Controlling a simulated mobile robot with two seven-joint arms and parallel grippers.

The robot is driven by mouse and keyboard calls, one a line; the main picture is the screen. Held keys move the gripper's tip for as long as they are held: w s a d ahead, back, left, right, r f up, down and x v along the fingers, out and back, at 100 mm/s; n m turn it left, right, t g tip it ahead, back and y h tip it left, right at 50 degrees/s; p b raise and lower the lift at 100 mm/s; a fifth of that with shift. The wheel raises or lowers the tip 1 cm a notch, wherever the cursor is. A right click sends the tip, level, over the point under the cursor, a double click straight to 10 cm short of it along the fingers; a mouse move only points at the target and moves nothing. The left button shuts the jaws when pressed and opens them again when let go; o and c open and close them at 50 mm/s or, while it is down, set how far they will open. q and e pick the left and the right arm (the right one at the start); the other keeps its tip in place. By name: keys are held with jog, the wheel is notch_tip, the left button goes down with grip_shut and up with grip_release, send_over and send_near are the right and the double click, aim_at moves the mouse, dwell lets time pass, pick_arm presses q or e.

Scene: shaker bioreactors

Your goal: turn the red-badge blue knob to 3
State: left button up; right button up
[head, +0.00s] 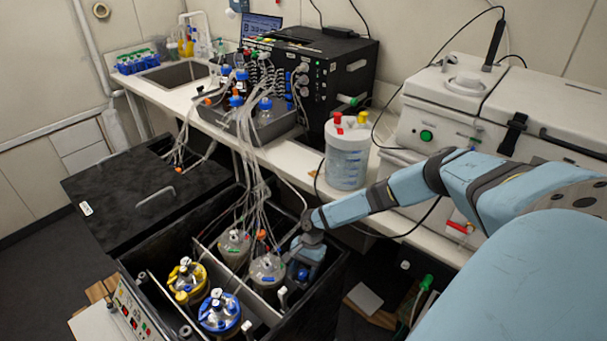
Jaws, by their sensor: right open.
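My right arm reaches in from the right, and my right gripper (305,268) points down at the right side of the open black shaker box (318,290). It is beside a glass vessel with a grey lid (267,268). The gripper is open, and its fingertips are small and dark against the box. Small blue knobs (288,82) show in a column on the black control unit (340,85) at the back. I cannot make out a red badge or numbers on them. My gripper is well in front of and below that unit. My left gripper is not in view.
The box holds several vessels, including a yellow-topped one (187,279) and a blue-topped one (219,312), with tubes rising from them. A panel with coloured buttons (132,315) is at the front left. A clear jug (347,155) stands on the bench.

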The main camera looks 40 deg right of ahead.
jog(key=shift+a+f, duration=0.1)
jog(key=shift+f, duration=0.2)
jog(key=c, duration=0.9)
